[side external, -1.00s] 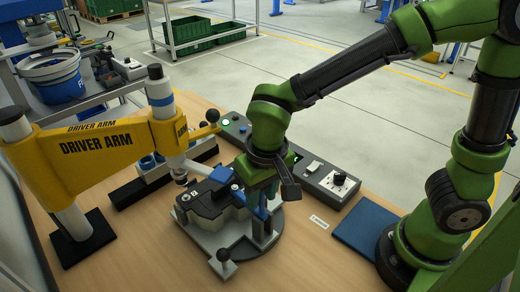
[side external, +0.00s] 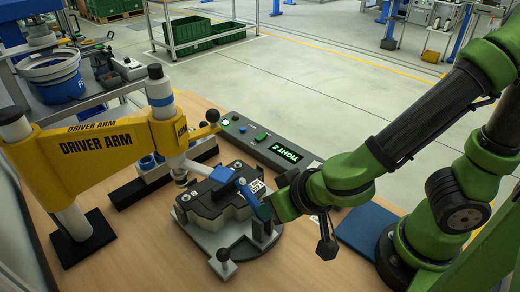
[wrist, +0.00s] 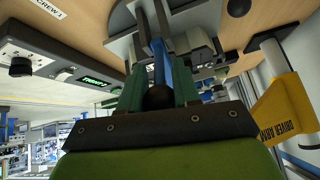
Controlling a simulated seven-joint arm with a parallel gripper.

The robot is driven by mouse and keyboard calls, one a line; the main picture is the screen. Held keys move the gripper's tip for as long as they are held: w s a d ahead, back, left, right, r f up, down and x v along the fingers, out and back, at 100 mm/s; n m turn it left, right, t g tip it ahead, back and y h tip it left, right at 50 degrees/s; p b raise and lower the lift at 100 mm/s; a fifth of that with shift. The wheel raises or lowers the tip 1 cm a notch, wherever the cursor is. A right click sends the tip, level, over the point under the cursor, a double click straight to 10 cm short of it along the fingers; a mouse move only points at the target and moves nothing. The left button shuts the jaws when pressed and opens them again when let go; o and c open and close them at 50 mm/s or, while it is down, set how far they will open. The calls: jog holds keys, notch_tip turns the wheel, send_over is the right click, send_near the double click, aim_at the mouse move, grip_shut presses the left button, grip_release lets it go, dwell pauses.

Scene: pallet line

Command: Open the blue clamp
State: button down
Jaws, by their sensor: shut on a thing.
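The blue clamp's lever (side external: 250,196) slopes down to the right from the fixture toward my gripper. A blue block (side external: 221,174) lies on top of the dark part in the fixture. My gripper (side external: 268,207) is at the right side of the fixture, tilted over sideways, shut on the clamp's lever. In the wrist view the blue lever (wrist: 167,66) runs between my two green fingers (wrist: 158,92), with a black ball knob (wrist: 158,97) at its near end. The fingers hide part of the lever's end.
The round grey fixture base (side external: 235,251) carries a black-knobbed post in front. A yellow driver arm (side external: 95,145) reaches in from the left. A control box (side external: 270,142) with a green display stands behind. A blue mat (side external: 368,231) lies at right, partly behind my arm.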

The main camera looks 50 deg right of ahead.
jog(key=shift+a+f, duration=0.1)
dwell(0.3)
jog(key=c, duration=0.9)
grip_release()
jog(key=shift+o, duration=0.2)
jog(key=v, duration=1.7)
jog(key=shift+f, duration=0.1)
